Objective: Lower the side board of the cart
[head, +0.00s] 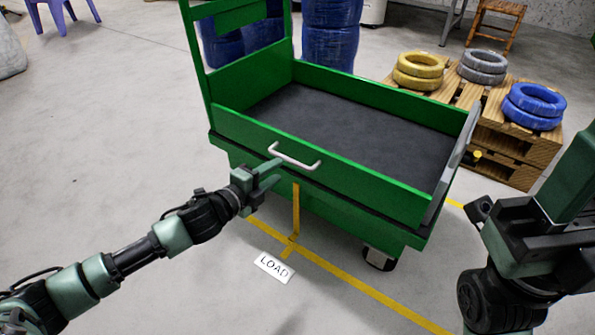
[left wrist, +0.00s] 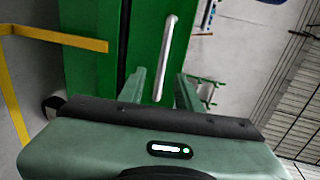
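The green cart (head: 240,152) stands in the middle of the head view. Its near side board (head: 345,180) is upright and carries a white bar handle (head: 294,160). My left gripper (head: 274,174) is open and empty, just in front of the board at the left end of the handle. In the left wrist view, the handle (left wrist: 168,45) shows beyond and between the two open fingers (left wrist: 160,90), which appear short of it. Part of my right arm shows at the right edge of the head view; I cannot make out its fingers.
The cart bed (head: 345,125) is dark and empty. A grey end board (head: 455,160) with a yellow knob (head: 477,154) closes the right end. A pallet (head: 520,155) with coiled rings stands behind right. A LOAD sign (head: 273,267) and yellow lines mark the clear floor in front.

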